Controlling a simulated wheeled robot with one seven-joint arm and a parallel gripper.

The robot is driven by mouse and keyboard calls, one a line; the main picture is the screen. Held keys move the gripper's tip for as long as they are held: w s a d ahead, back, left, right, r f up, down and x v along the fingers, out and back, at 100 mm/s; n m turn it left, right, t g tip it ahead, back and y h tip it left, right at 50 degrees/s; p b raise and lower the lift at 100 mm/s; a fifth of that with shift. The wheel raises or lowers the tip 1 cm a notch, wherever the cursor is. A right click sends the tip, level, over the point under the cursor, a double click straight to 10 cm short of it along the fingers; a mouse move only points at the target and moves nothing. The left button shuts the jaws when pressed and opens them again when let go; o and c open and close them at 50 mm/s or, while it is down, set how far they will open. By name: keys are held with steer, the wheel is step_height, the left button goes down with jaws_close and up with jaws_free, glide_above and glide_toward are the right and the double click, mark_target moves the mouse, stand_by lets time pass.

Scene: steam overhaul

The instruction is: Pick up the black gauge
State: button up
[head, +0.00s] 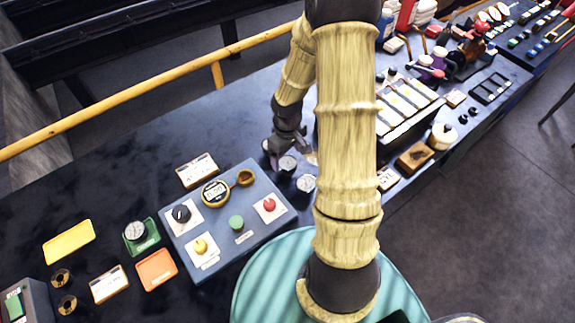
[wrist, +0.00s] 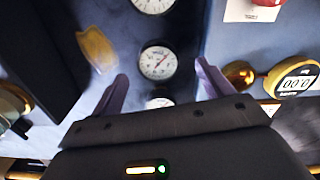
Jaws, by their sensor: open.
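Several small round gauges with white dials stand in a row on the dark bench under my gripper (head: 284,150). In the head view one gauge (head: 288,163) is at the fingers, another gauge (head: 306,183) is nearer me, and a third is partly hidden behind the gripper. In the wrist view a gauge (wrist: 158,63) lies between the fingertips (wrist: 162,74), one (wrist: 153,4) is cut by the top edge, and one (wrist: 158,103) is partly hidden by the gripper body. I cannot tell which rim is black. My gripper is open and empty.
A blue-grey panel (head: 222,253) with knobs and a digital meter (head: 215,193) stands left of the gauges. Another gauge (head: 135,231) sits on a green tray (head: 148,243). A divided box (head: 408,100) stands to the right. A yellow rail (head: 130,96) runs behind the bench.

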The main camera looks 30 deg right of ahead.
mark_target(288, 162)
steer(key=shift+f, duration=0.8)
steer(key=shift+w+d+f+p, duration=0.1)
steer(key=shift+f+p, duration=0.15)
steer(key=shift+f, duration=1.05)
steer(key=shift+w+f+p, duration=0.1)
steer(key=shift+f+p, duration=0.15)
steer(key=shift+f, duration=1.05)
steer(key=shift+c, duration=0.5)
steer(key=c, duration=1.1)
